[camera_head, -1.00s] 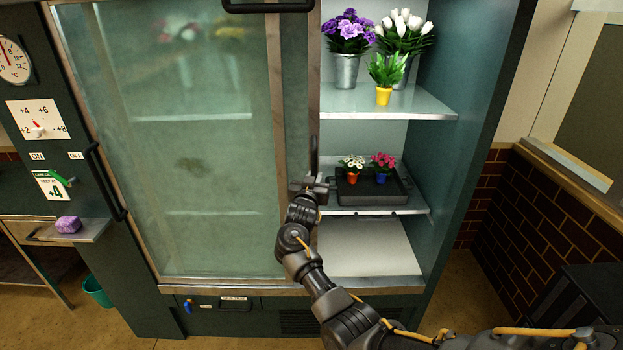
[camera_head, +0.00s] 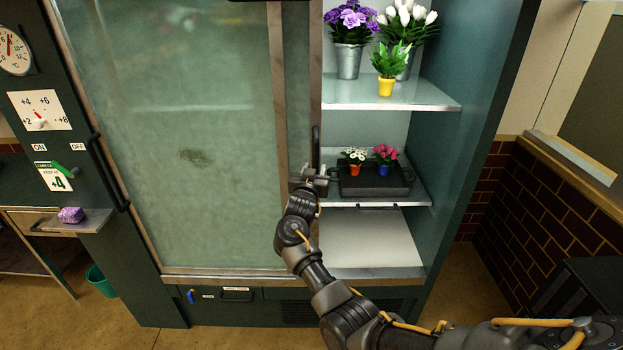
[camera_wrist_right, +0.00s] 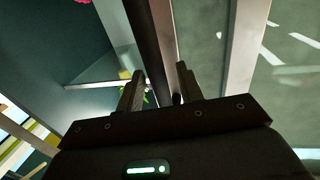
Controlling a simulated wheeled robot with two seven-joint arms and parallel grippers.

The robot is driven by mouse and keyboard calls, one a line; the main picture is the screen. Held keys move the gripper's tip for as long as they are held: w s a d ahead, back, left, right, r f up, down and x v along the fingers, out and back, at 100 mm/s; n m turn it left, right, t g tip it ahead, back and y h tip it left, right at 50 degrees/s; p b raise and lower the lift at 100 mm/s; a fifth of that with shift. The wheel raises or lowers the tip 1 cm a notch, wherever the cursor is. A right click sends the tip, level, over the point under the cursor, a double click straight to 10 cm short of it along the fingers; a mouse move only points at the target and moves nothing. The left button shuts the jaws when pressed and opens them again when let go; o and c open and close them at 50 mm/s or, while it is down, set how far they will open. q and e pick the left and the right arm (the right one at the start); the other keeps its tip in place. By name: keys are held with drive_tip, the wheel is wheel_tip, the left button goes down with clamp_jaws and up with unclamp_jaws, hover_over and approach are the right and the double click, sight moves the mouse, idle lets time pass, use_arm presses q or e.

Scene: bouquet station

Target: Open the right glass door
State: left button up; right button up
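The right glass door (camera_head: 297,85) of the tall green cabinet is slid far to the left, overlapping the left glass door (camera_head: 180,150). The right half of the cabinet stands uncovered. The right door's dark upright handle (camera_head: 316,145) is on its right frame edge. My right gripper (camera_head: 312,175) is at the lower part of this handle. In the right wrist view, my right gripper (camera_wrist_right: 158,88) has its fingers apart, with the dark handle bar (camera_wrist_right: 148,45) running between them; I see no firm grip. My left gripper is not in view.
Inside are a shelf (camera_head: 430,92) with flower pots and a lower shelf with a dark tray (camera_head: 405,185) holding two small pots. A brick wall (camera_head: 530,200) is at right.

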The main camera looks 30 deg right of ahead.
drive_tip(key=b+v, duration=0.2)
drive_tip(key=v, duration=0.8)
drive_tip(key=shift+a, duration=0.1)
